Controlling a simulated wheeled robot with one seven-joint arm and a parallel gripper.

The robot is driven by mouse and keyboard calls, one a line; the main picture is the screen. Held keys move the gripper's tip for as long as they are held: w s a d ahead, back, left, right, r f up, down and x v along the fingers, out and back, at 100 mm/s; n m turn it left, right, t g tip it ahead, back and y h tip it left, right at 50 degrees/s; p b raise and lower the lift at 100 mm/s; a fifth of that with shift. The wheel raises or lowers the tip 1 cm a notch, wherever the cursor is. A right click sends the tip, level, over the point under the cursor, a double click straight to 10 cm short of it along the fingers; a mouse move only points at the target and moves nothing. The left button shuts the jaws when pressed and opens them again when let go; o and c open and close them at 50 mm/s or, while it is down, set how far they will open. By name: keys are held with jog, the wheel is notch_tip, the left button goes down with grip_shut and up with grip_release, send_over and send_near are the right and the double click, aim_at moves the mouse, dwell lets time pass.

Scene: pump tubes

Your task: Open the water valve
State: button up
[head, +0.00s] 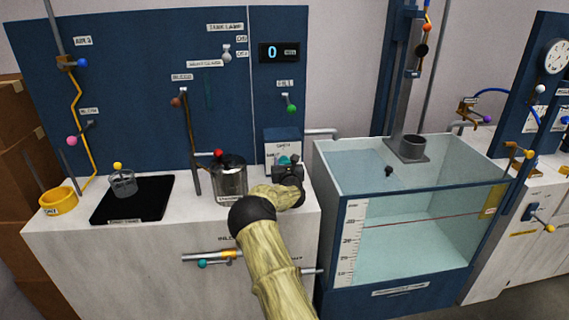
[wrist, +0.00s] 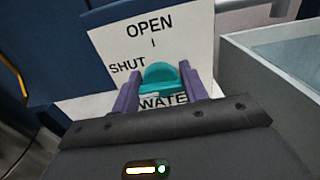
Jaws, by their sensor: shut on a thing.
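The water valve has a teal handle (wrist: 160,75), seen in the wrist view in front of a white plate (wrist: 152,45) marked OPEN, SHUT and WATE. In the head view its teal handle (head: 285,160) shows at the rear right of the bench, partly hidden by my gripper. My gripper (head: 288,168) reaches it from the front. In the wrist view my gripper (wrist: 165,88) has its two purple fingers on either side of the teal handle, shut on it. The handle's exact angle is hard to tell.
A glass vessel (head: 230,180) with a red knob stands just left of my gripper. A large clear water tank (head: 330,200) stands close on the right. A grey pipe (head: 322,133) runs behind the valve. A black pad (head: 150,205) and yellow ring (head: 58,202) are farther left.

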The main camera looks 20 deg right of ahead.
jog(key=shift+f+m+b, duration=0.1)
jog(key=shift+m+b, duration=0.3)
jog(key=shift+b, duration=0.1)
jog(key=m+b, duration=0.3)
jog(key=shift+f, duration=0.15)
jog(key=m+b, duration=0.3)
jog(key=m, duration=0.1)
jog(key=shift+d+m, duration=0.15)
jog(key=shift+m, duration=0.25)
jog(key=m+b, duration=0.2)
jog(key=m, duration=0.2)
jog(key=shift+m+b, duration=0.3)
jog(key=m+b, duration=0.1)
jog(key=m, duration=0.3)
jog(key=shift+m, duration=0.4)
jog(key=o, duration=1)
